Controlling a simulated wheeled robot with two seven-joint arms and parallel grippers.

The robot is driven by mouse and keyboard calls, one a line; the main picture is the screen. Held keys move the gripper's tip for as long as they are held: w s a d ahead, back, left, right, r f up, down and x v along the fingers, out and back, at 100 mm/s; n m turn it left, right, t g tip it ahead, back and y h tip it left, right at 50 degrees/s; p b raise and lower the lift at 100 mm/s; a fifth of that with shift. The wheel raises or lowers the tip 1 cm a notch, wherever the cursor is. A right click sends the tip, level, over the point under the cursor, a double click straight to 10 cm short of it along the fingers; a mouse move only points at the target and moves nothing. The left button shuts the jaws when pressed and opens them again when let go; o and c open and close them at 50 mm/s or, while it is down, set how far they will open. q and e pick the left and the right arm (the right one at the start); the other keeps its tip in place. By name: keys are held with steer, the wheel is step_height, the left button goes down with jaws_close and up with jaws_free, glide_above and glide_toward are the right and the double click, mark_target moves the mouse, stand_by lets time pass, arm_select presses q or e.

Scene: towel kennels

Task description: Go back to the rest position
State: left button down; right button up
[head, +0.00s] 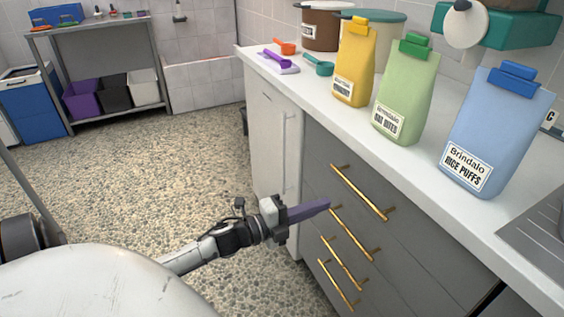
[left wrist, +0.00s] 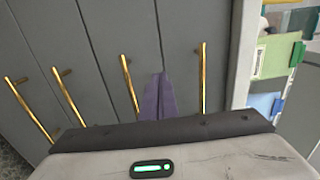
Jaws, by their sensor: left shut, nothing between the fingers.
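My left gripper (head: 328,204) reaches in from the lower left in the head view. Its purple fingers are shut with nothing between them. It is in front of the grey drawers, close to their brass handles; I cannot tell whether it touches one. In the left wrist view the shut fingers (left wrist: 158,98) point at the drawer fronts, between two brass handles. My right gripper is in neither view.
Grey drawers (head: 400,235) with brass handles stand under a white counter (head: 420,165). Yellow (head: 354,62), green (head: 406,90) and blue (head: 497,130) bags stand on it, with several scoops behind. A metal shelf (head: 95,60) is at the back left. The pebbled floor (head: 170,150) is clear.

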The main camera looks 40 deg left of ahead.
arm_select(q)
steer(key=v, duration=1)
steer(key=shift+p, duration=0.35)
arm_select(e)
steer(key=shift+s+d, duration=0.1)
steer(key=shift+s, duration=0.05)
arm_select(q)
steer(key=s+d+f+n+g+y+p, duration=0.1)
steer(key=s+d+f+n+g+p, duration=0.3)
steer(key=d+n, duration=0.5)
steer(key=s+d+f+n+g+y+p, duration=0.2)
steer(key=s+d+f+n+g+p, duration=0.2)
steer(key=s+d+n, duration=0.5)
steer(key=d+f+n+p, duration=0.1)
steer(key=d, duration=0.2)
steer(key=shift+s+d+n, duration=0.2)
steer(key=shift+s+n, duration=0.05)
steer(key=shift+n, duration=0.05)
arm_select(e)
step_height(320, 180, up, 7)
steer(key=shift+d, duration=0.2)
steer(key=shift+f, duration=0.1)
